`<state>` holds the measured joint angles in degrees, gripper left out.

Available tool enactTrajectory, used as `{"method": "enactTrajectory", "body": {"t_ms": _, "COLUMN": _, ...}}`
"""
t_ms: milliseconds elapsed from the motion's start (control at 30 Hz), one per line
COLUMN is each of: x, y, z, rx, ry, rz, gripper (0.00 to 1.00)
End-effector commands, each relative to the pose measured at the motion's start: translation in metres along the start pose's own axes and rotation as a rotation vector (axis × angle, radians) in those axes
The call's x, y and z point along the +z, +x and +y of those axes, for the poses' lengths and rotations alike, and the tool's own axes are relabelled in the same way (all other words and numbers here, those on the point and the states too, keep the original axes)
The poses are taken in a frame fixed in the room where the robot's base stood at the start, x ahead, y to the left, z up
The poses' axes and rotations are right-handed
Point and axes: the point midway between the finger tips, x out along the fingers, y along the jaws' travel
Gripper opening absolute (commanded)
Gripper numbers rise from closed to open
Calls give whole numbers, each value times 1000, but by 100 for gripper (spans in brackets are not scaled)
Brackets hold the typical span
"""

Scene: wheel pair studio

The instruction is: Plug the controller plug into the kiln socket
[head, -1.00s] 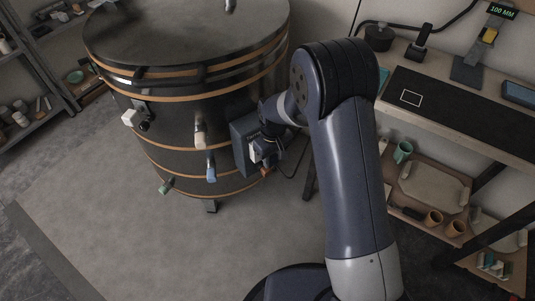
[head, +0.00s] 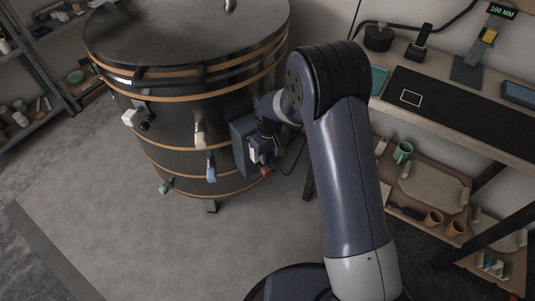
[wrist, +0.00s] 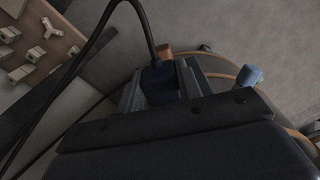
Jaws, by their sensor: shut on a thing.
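The kiln (head: 190,100) is a large dark drum with tan bands at the left centre of the head view. A blue-grey box (head: 240,138) is mounted on its right side. My gripper (head: 259,154) is right against the front of this box. In the wrist view my gripper (wrist: 160,85) is shut on the dark controller plug (wrist: 158,84), with a black cable (wrist: 143,18) looping up from it. The kiln socket cannot be made out. I cannot tell whether the plug touches it or is in it.
Blue (head: 211,167), white (head: 200,135) and green (head: 166,186) pegs stick out of the kiln wall. A workbench (head: 465,125) with a lower shelf stands at the right. A storage rack (head: 40,75) is at the far left. The floor in front of the kiln is clear.

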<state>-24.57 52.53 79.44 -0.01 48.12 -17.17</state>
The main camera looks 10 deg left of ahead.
Motion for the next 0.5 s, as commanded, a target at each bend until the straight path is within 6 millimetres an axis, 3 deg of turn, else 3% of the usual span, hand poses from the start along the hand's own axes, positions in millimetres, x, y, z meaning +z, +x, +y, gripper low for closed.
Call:
{"method": "enactTrajectory", "body": {"t_ms": 67, "x": -2, "y": -1, "z": 0, "rx": 1, "ry": 0, "rz": 5, "gripper": 0}}
{"method": "enactTrajectory", "body": {"t_ms": 100, "x": -2, "y": -1, "z": 0, "rx": 1, "ry": 0, "rz": 5, "gripper": 35}}
{"method": "enactTrajectory", "body": {"t_ms": 400, "x": -1, "y": 0, "z": 0, "rx": 1, "ry": 0, "rz": 3, "gripper": 59}}
{"method": "enactTrajectory", "body": {"t_ms": 500, "x": -1, "y": 0, "z": 0, "rx": 1, "ry": 0, "rz": 2, "gripper": 59}}
